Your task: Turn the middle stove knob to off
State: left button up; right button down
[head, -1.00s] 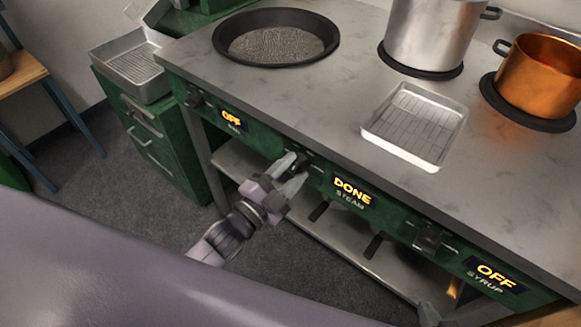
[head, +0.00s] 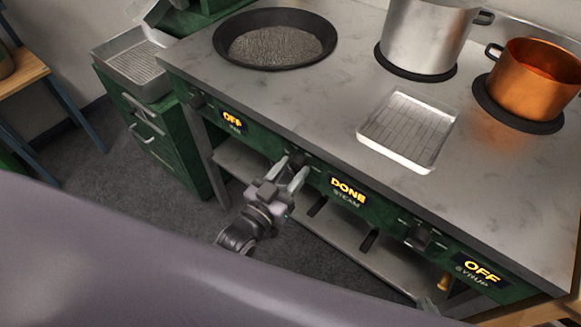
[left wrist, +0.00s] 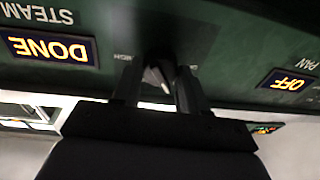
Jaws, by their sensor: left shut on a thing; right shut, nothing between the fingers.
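The middle stove knob (head: 297,158) is dark and sits on the green front panel, left of the "DONE STEAM" display (head: 347,191). My left gripper (head: 292,176) is at this knob with its fingers shut on it, partly hiding it. In the left wrist view the knob (left wrist: 158,72) shows between the two fingers (left wrist: 158,88), with a pale pointer mark on it. The "DONE" display (left wrist: 50,48) also shows there, upside down.
The left knob (head: 196,101) is beside the "OFF" pan display (head: 232,121); the right knob (head: 420,237) is beside the "OFF SYRUP" display (head: 482,272). A pan (head: 275,60), steel pot (head: 425,40), copper pot (head: 535,85) and wire-rack tray (head: 408,132) stand on the stove.

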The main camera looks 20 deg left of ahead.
pick_arm(q)
jog(key=n+p, duration=0.1)
jog(key=n, duration=0.5)
jog(key=shift+r+y+p, duration=0.1)
jog(key=shift+y+p, duration=0.25)
jog(key=shift+y, duration=0.05)
jog(key=n+p, duration=0.1)
jog(key=n, duration=0.4)
jog(key=shift+n+g, duration=0.3)
jog(key=shift+g, duration=0.1)
jog(key=o, duration=1.1)
jog(key=shift+c, duration=0.2)
jog(key=v, duration=0.7)
jog(key=shift+s, duration=0.15)
